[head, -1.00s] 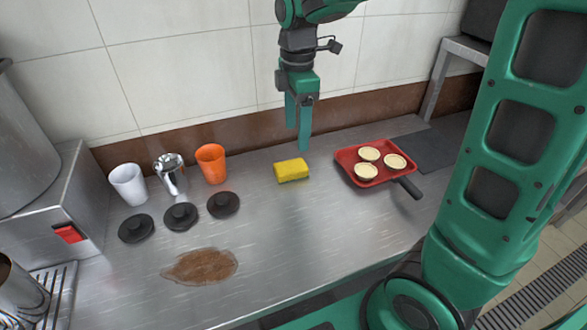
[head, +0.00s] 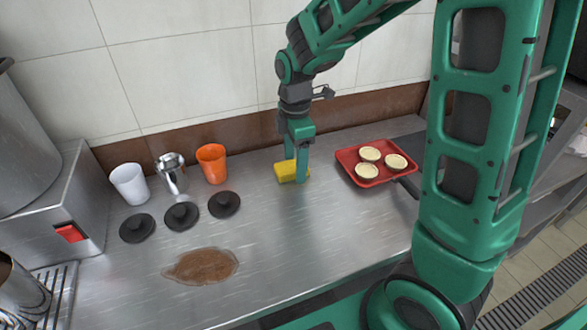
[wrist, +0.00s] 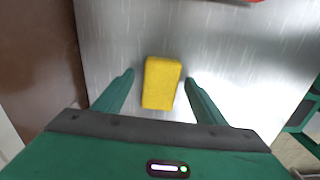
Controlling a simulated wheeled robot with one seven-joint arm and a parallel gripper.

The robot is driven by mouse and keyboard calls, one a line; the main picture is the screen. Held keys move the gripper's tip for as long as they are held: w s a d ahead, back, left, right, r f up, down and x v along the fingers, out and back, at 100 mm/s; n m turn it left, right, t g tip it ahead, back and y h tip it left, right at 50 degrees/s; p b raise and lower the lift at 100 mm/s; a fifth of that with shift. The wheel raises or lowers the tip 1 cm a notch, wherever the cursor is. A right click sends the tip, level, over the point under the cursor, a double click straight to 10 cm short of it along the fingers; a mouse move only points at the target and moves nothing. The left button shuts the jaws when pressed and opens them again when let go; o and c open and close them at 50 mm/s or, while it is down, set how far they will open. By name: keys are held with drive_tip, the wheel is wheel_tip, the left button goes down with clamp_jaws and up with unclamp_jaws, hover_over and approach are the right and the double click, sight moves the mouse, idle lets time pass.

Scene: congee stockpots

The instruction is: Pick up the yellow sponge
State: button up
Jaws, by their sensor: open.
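The yellow sponge (head: 286,172) lies on the steel counter, near the back wall, left of the red tray. My gripper (head: 297,174) is lowered at the sponge, and its near finger covers part of the sponge's right side in the head view. In the wrist view my gripper (wrist: 158,85) is open, with one finger on each side of the sponge (wrist: 161,83). A gap shows between the sponge and each finger. The gripper is empty.
A red tray (head: 371,181) with three small tarts stands to the right. An orange cup (head: 212,163), metal pitcher (head: 172,174) and white cup (head: 129,184) stand left, with three black lids before them. A brown spill (head: 203,266) lies in front. Counter right of the spill is clear.

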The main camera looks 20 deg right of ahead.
sight(291, 165)
drive_tip(key=c, duration=1.1)
drive_tip(key=shift+r, duration=0.55)
drive_tip(key=r, duration=0.2)
drive_tip(key=a+r, duration=0.1)
drive_tip(key=shift+w+r, duration=0.15)
drive_tip(key=shift+r, duration=0.25)
drive_tip(key=a+r, duration=0.2)
drive_tip(key=a, duration=0.1)
drive_tip(key=w+a+r, duration=0.1)
drive_tip(key=a+r, duration=0.1)
drive_tip(key=a, duration=0.2)
drive_tip(key=w+a+r, duration=0.1)
drive_tip(key=a+r, duration=0.1)
drive_tip(key=a, duration=0.1)
drive_tip(key=shift+w+a, duration=0.15)
drive_tip(key=shift+w, duration=0.1)
drive_tip(key=shift+o, duration=0.3)
